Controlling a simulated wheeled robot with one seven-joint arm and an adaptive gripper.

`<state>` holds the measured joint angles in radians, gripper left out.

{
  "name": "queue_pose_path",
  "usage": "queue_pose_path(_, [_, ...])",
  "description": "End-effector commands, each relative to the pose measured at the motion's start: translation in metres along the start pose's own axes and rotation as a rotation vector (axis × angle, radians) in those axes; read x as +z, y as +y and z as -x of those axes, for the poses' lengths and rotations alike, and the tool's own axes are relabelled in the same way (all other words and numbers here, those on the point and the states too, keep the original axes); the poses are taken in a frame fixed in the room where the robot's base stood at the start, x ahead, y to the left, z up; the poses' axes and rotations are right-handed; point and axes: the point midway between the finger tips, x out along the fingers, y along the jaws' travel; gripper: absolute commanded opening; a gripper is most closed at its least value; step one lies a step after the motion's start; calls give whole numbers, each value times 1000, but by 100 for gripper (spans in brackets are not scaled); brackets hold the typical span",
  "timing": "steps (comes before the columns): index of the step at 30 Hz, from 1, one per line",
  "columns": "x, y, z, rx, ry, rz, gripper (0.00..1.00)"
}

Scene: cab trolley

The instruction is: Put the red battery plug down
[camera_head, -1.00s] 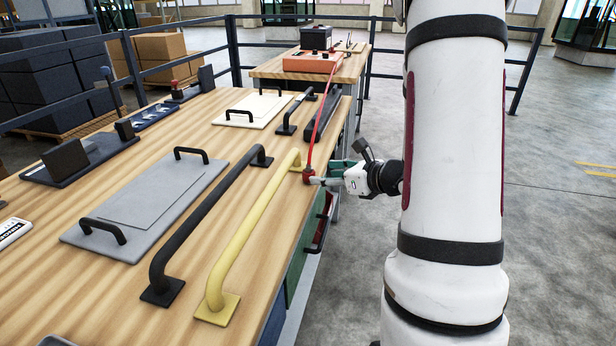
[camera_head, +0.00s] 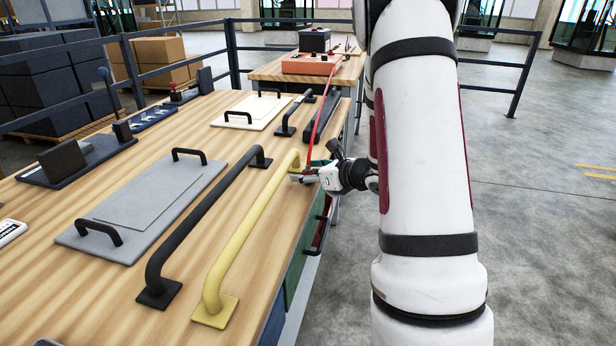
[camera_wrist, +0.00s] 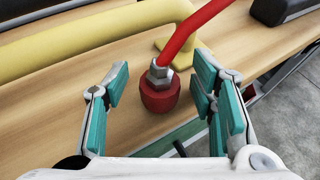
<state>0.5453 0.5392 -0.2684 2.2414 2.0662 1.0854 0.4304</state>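The red battery plug (camera_wrist: 160,92) stands upright on the wooden bench top near its right edge, with a metal nut and a red cable (camera_wrist: 198,28) rising from it. My gripper (camera_wrist: 160,98) is open, with its teal-padded fingers on either side of the plug and a visible gap on both sides. In the head view my gripper (camera_head: 305,176) is at the bench's right edge, beside the far end of the yellow handle, and largely hides the plug. The cable (camera_head: 318,122) runs back to an orange box (camera_head: 312,64).
A yellow handle (camera_head: 252,232) and a black handle (camera_head: 205,222) lie along the bench (camera_head: 90,290), close left of the plug. The yellow handle (camera_wrist: 75,42) also shows in the wrist view. A grey plate (camera_head: 150,205) lies further left. Open floor is at the right.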

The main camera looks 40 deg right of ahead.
Motion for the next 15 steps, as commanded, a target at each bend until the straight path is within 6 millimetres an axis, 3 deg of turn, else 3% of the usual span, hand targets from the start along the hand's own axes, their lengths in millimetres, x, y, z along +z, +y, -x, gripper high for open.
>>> queue_pose_path(1, [0, 0, 0, 0, 0, 0, 40])
queue_pose_path(6, [0, 0, 0, 0, 0, 0, 2])
queue_pose_path(15, [0, 0, 0, 0, 0, 0, 0])
